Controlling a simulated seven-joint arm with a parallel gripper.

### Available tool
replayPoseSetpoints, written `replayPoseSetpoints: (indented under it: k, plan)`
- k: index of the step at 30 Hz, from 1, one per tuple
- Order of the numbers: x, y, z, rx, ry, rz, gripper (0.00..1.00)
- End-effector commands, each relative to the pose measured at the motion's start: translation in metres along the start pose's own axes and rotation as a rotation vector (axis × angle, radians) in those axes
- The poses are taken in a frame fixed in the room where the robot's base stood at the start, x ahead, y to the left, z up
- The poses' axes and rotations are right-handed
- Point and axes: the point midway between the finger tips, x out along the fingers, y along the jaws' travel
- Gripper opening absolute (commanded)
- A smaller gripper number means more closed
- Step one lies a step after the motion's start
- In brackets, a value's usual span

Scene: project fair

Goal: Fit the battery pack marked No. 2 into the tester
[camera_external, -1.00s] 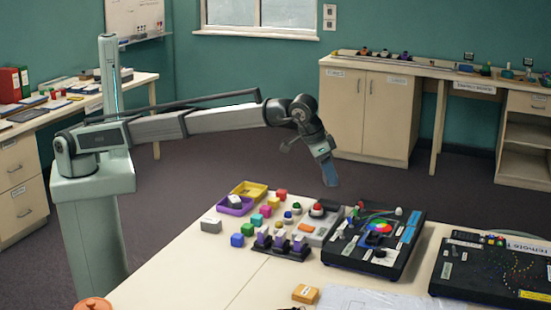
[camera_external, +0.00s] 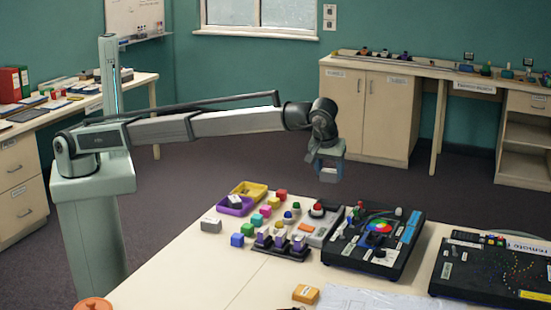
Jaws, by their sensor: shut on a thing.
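My gripper (camera_external: 328,175) is in the air beyond the table's far edge, above and behind the trays and blocks, pointing down. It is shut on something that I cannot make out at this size. Several purple-and-white blocks stand on a dark rack (camera_external: 266,248) near the table's middle. A grey unit with a red dome button (camera_external: 317,210) stands behind them to the right. No number marking is readable, so I cannot tell which thing is the No. 2 battery pack or which unit is the tester.
Black boards (camera_external: 345,250) fill the right. An orange block (camera_external: 305,293) lies in front.

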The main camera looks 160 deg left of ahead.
Motion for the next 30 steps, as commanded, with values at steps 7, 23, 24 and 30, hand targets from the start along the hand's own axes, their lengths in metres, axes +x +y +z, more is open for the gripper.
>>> replayPoseSetpoints:
  k: [7,23,24,30]
  plan:
    - [0.010,0.000,0.004,0.002,0.000,0.001,0.17]
    - [0.048,0.000,0.020,0.003,0.000,0.002,0.17]
    - [0.051,0.000,0.021,0.003,0.000,0.001,0.17]
    - [0.061,0.000,0.025,0.003,0.000,0.001,0.17]
